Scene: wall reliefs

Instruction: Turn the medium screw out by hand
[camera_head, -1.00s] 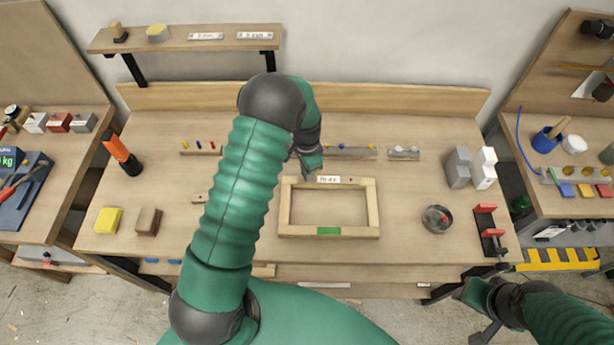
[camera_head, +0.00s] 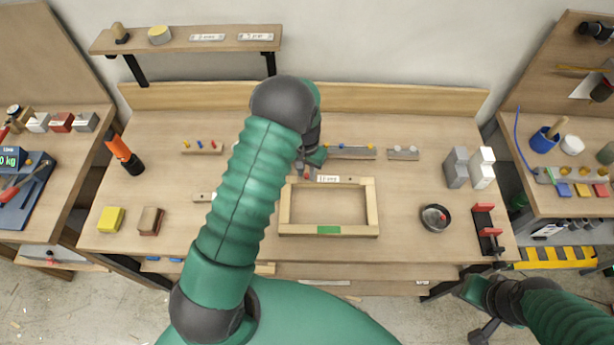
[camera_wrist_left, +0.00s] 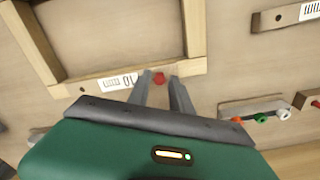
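My left gripper (camera_head: 310,168) hangs over the bench just beyond the upper left corner of the wooden frame (camera_head: 371,205), partly hidden by my own arm. In the left wrist view its two fingers (camera_wrist_left: 162,82) are apart. A small red round thing (camera_wrist_left: 159,78), perhaps a screw head, shows between the fingertips; I cannot tell whether they touch it. Small coloured heads, green and orange among them, sit on a strip (camera_wrist_left: 250,104) to the right in the wrist view. Which one is the medium screw is not clear. My right gripper (camera_head: 485,318) is low at the right, its fingers unclear.
A rail with blue and orange parts (camera_head: 350,154) and a small grey block (camera_head: 403,155) lie behind the frame. A peg strip (camera_head: 202,149) lies left.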

